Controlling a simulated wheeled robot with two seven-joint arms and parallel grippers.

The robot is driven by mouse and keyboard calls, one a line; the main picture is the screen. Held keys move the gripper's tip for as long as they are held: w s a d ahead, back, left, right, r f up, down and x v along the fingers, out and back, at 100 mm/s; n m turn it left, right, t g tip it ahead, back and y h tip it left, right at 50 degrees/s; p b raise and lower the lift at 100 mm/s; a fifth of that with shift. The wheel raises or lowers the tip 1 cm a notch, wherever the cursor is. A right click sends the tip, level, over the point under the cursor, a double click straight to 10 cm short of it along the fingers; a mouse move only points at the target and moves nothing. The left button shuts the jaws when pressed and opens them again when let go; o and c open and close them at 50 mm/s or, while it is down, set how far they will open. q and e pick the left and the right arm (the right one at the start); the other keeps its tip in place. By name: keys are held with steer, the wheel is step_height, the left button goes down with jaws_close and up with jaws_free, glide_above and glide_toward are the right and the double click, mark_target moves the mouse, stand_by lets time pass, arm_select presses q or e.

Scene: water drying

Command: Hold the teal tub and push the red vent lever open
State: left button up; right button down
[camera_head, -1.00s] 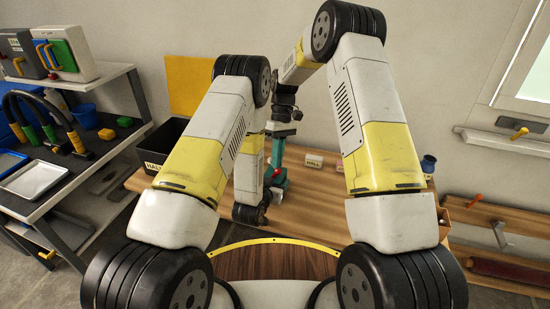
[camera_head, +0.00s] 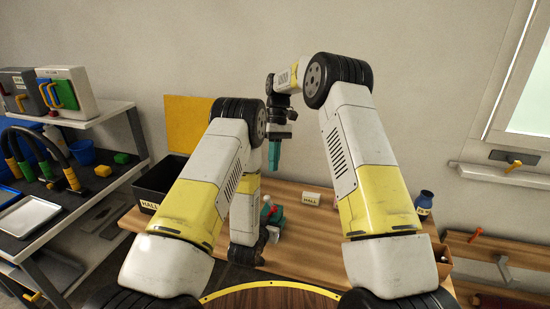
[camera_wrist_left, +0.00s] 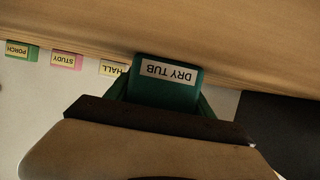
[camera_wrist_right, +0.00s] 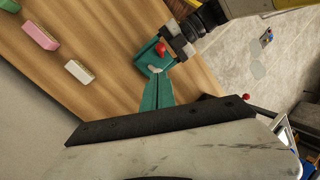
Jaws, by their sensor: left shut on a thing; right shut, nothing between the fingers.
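The teal tub (camera_head: 274,218) stands on the wooden table. Its "DRY TUB" label faces the left wrist view (camera_wrist_left: 168,82). The red vent lever (camera_head: 266,198) shows as a small red knob on top of the tub, and in the right wrist view (camera_wrist_right: 160,48); I cannot tell its exact angle. My left gripper (camera_head: 270,234) is shut on the tub from the near side; its fingers (camera_wrist_left: 163,95) flank the tub. My right gripper (camera_head: 274,166) is shut and empty, pointing down above the tub, apart from it. Its teal fingers also show in the right wrist view (camera_wrist_right: 157,78).
A HALL block (camera_head: 311,198) stands behind and right of the tub. PORCH (camera_wrist_left: 21,50) and STUDY (camera_wrist_left: 67,60) blocks show in the left wrist view. A black bin (camera_head: 160,180) is at the left, a blue jar (camera_head: 424,202) at the right.

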arm_select(q)
steer(key=o, duration=1.6)
steer(key=shift+o, duration=0.2)
arm_select(e)
steer(key=shift+v, duration=1)
steer(key=shift+d, duration=0.15)
